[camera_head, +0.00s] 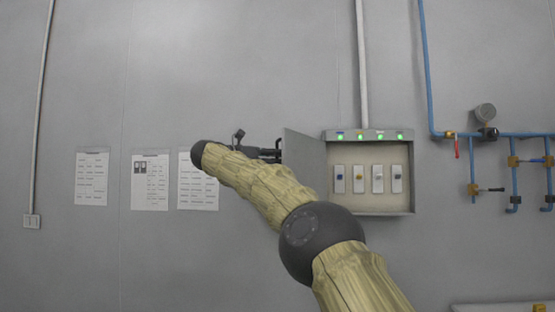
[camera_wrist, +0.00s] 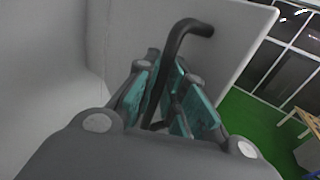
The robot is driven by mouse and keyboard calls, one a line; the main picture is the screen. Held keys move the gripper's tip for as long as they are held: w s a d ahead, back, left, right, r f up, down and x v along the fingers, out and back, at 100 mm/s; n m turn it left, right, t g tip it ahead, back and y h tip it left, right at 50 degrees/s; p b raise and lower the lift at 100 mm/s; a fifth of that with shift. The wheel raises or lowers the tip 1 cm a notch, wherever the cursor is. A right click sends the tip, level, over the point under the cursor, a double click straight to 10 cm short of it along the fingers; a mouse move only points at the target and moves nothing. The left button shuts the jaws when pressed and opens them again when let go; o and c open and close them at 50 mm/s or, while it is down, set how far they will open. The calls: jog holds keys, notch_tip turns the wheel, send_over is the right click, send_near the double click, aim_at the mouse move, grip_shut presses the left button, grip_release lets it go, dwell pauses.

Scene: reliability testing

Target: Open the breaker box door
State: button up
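The breaker box (camera_head: 369,208) is a grey wall box with its door (camera_head: 303,162) standing open, swung out to the left. Its inside shows in the head view, with several switches in a row. My gripper (camera_head: 277,152) is at the left side of the door, partly hidden by my arm. In the wrist view, the dark bent door handle (camera_wrist: 190,26) runs between the teal finger pads of my gripper (camera_wrist: 168,75). The fingers are drawn in close around the handle. The exact contact is hard to see.
Several green lights (camera_head: 380,135) glow along the box top. A conduit (camera_head: 362,65) rises above it. Blue pipes with valves (camera_head: 515,162) are on the wall to the right. Paper sheets (camera_head: 150,182) hang left. The wrist view shows green floor (camera_wrist: 245,115) and a wooden table (camera_wrist: 300,120).

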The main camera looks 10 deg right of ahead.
jog(key=o, duration=0.3)
jog(key=shift+d, duration=0.1)
jog(key=v, duration=1.2)
jog(key=shift+w, duration=0.1)
